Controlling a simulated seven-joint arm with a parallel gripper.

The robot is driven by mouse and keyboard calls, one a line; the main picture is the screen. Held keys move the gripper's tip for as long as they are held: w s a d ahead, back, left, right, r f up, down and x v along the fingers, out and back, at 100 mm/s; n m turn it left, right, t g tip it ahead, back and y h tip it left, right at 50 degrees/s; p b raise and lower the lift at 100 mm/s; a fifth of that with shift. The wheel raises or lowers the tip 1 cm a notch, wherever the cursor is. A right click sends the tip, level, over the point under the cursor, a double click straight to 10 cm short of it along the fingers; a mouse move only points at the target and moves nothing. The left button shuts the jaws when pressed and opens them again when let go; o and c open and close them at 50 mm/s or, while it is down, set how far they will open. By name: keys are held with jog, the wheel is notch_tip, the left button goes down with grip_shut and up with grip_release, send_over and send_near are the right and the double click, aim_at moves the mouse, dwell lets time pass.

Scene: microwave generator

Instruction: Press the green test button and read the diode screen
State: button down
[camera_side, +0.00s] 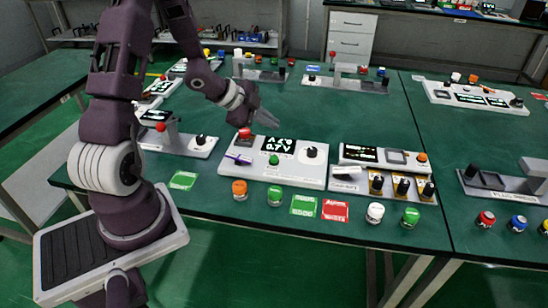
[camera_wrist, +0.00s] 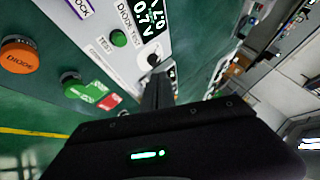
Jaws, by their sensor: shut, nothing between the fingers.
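The white diode test panel (camera_side: 290,176) stands on the green table in the middle of the side view. Its green test button (camera_side: 273,160) sits below the black diode screen (camera_side: 277,145), whose lower line reads 0.7V; the upper line looks like A20. My gripper (camera_side: 270,119) is shut and empty, above and behind the screen. In the wrist view my fingers (camera_wrist: 157,88) point toward a black knob on the panel. There the green test button (camera_wrist: 118,39) is left of the fingertips, apart from them, and the screen (camera_wrist: 150,14) is at the top.
A red button (camera_side: 244,134) and a black knob (camera_side: 311,152) are on the same panel. Orange (camera_side: 239,190) and green (camera_side: 275,196) buttons stand in front with green and red cards. A panel with several knobs (camera_side: 376,183) is close on the right.

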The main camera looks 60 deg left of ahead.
aim_at(271, 158)
jog(key=shift+f, duration=0.1)
jog(key=shift+f, duration=4.3)
jog(key=shift+f, duration=0.1)
jog(key=shift+f, duration=0.3)
jog(key=shift+f, duration=0.55)
jog(key=shift+r, duration=0.95)
jog(key=shift+r, duration=2.55)
